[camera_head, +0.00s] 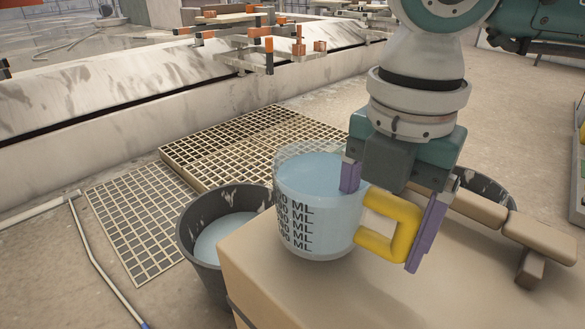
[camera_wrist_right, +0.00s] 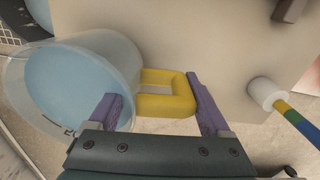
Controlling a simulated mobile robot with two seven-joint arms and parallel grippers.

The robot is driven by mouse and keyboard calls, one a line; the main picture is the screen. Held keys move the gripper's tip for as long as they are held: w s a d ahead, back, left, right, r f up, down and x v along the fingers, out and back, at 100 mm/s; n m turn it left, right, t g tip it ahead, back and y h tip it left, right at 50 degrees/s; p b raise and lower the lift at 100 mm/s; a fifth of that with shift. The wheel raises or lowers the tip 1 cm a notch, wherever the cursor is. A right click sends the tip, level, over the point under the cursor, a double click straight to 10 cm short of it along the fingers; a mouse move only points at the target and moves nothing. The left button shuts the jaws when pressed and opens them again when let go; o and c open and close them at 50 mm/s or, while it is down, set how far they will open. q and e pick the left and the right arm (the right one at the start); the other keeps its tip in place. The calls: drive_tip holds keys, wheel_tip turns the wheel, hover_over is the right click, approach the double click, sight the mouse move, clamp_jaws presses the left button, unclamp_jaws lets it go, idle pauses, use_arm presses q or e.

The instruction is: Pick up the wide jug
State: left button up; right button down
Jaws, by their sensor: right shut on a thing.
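The wide jug (camera_head: 312,235) is a clear measuring jug with black ML marks, blue liquid and a yellow handle (camera_head: 383,243). In the head view it is upright at the near left end of a tan block. I cannot tell whether its base touches the block. My right gripper (camera_head: 381,228) is shut on the handle, with one purple finger on each side of it. In the right wrist view the jug (camera_wrist_right: 100,55) is at the left, and the right gripper (camera_wrist_right: 154,90) spans the yellow handle. My left gripper is not in view.
The tan block (camera_head: 260,264) fills the lower middle, with wooden bars (camera_head: 485,212) at its right. A dark bucket (camera_head: 196,250) of pale liquid stands left of it. Floor grates (camera_head: 225,143) lie behind. A brush-like tool (camera_wrist_right: 268,96) shows in the wrist view.

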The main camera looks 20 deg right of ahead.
wheel_tip(320, 180, up, 13)
drive_tip(key=p, duration=0.6)
drive_tip(key=shift+r+p, duration=1.15)
drive_tip(key=shift+r, duration=1.15)
drive_tip(key=shift+r, duration=0.2)
